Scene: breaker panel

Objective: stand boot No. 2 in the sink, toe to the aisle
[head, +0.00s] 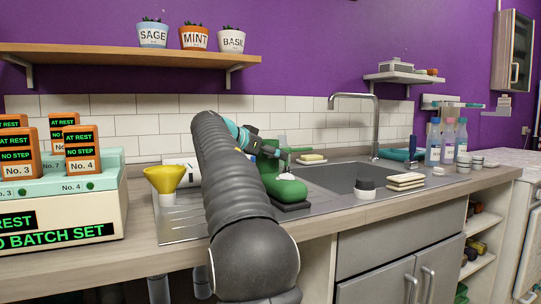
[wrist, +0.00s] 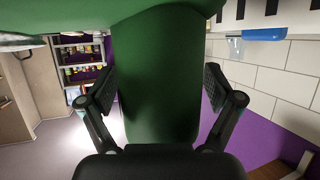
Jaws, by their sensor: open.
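A green boot (head: 284,187) with a dark sole stands upright in the head view on the steel drainboard (head: 190,228), left of the sink basin (head: 345,177). Its toe points toward the front right. My arm hides part of its left side, and I see no number on it. In the wrist view the green boot shaft (wrist: 158,110) fills the middle. My gripper (wrist: 158,82) is open, with one finger on each side of the shaft. I cannot tell whether the fingers touch it. In the head view the gripper (head: 262,147) is partly hidden by my arm.
A yellow funnel (head: 165,180) stands left of my arm. The tall faucet (head: 376,125) rises behind the basin. A dark-and-white round item (head: 365,188) and stacked pale pads (head: 405,181) sit at the basin's front edge. Bottles (head: 447,142) stand farther right. The basin looks clear.

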